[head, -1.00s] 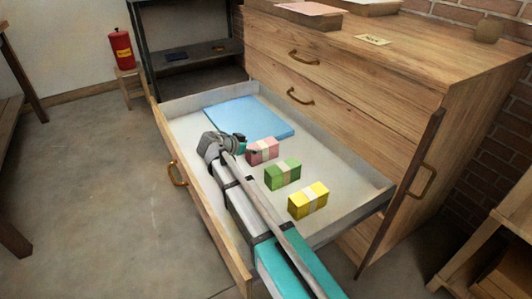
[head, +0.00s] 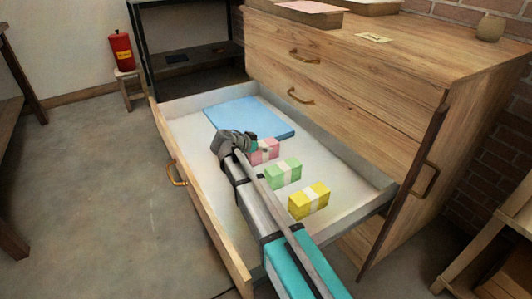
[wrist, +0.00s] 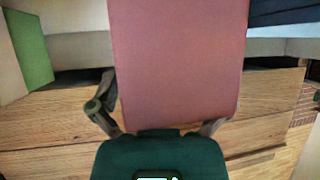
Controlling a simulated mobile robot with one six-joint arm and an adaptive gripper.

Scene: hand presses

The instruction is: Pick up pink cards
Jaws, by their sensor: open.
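The pink cards (head: 266,150) are a banded bundle lying in the open drawer (head: 222,226), between the blue sheet and the green bundle. My gripper (head: 248,148) is low in the drawer, just left of the pink cards and partly overlapping them in the head view. In the wrist view the pink cards (wrist: 180,60) fill the middle, very close in front of my palm. My open fingers show on either side of them. The fingertips are mostly hidden behind the cards, so I cannot tell whether they touch.
A green banded bundle (head: 283,174) and a yellow one (head: 309,201) lie nearer in the same drawer. A flat blue sheet (head: 240,118) lies at its far end. The drawer walls surround my gripper. The wooden cabinet (head: 350,85) rises behind.

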